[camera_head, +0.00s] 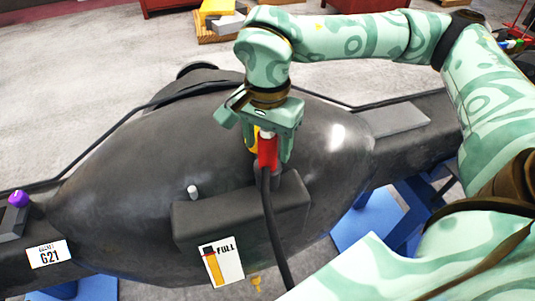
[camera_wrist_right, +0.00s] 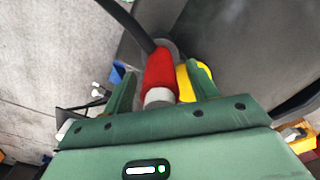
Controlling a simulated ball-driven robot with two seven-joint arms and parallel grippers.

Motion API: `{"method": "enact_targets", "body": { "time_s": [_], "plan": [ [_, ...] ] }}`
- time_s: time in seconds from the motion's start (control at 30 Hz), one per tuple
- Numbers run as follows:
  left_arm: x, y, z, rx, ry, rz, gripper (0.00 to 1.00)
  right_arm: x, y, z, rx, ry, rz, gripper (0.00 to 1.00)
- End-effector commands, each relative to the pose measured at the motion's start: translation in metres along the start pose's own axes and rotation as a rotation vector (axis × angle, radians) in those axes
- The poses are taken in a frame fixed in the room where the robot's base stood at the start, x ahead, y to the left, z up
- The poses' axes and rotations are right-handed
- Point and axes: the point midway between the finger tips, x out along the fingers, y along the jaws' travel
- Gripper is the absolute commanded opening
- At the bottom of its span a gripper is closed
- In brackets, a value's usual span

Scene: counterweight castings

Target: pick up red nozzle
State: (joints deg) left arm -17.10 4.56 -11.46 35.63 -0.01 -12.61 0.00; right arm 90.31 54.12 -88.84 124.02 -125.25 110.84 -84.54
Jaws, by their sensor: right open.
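The red nozzle (camera_head: 267,151) stands at the dark box on the black casting, with a black hose (camera_head: 271,225) running down from it. In the right wrist view the red nozzle (camera_wrist_right: 159,69) shows a pale end towards my palm, and the hose leaves its far end. My right gripper (camera_head: 267,148) is over the nozzle from above. Its jaws (camera_wrist_right: 163,84) are open, with one finger on each side of the nozzle and visible gaps. A yellow part (camera_wrist_right: 183,82) sits beside the nozzle, near one finger. My left gripper is not in view.
The large black casting (camera_head: 140,170) rests on blue supports (camera_head: 362,228). The dark box (camera_head: 195,222) carries a FULL label (camera_head: 222,262) and a small pale knob (camera_head: 192,191). A purple knob (camera_head: 18,198) is at far left. A cable crosses the casting.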

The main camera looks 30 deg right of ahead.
Motion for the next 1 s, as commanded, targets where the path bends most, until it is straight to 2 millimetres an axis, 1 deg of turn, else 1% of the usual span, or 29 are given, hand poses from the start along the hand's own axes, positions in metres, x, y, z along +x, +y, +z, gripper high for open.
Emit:
{"method": "enact_targets", "body": {
  "time_s": [0.03,0.07,0.1,0.17,0.2,0.47,0.57,0.67,0.9,1.0],
  "plan": [
    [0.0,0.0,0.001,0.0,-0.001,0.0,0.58,0.0,0.0,0.0,0.0,0.0,0.0,0.56],
    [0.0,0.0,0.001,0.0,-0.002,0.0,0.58,0.0,0.0,0.0,0.0,0.0,0.0,0.47],
    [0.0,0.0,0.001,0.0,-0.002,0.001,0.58,0.0,0.0,0.0,0.0,0.0,0.0,0.36],
    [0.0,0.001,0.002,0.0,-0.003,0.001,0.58,0.0,0.0,0.0,0.0,0.0,0.0,0.19],
    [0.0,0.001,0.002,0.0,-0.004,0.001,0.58,0.0,0.0,0.0,0.0,0.0,0.0,0.16],
    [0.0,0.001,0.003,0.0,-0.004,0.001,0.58,-0.001,-0.001,0.0,0.0,0.001,-0.002,0.16],
    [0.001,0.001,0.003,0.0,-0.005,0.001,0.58,-0.008,-0.001,0.0,-0.001,0.002,-0.004,0.16],
    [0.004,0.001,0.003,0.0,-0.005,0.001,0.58,-0.024,-0.001,-0.001,0.0,0.003,-0.006,0.16],
    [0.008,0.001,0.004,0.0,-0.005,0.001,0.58,-0.076,-0.001,0.0,0.0,0.003,-0.006,0.16],
    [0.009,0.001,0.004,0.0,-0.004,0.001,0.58,-0.091,-0.001,0.0,0.001,0.003,-0.004,0.16]
  ]
}}
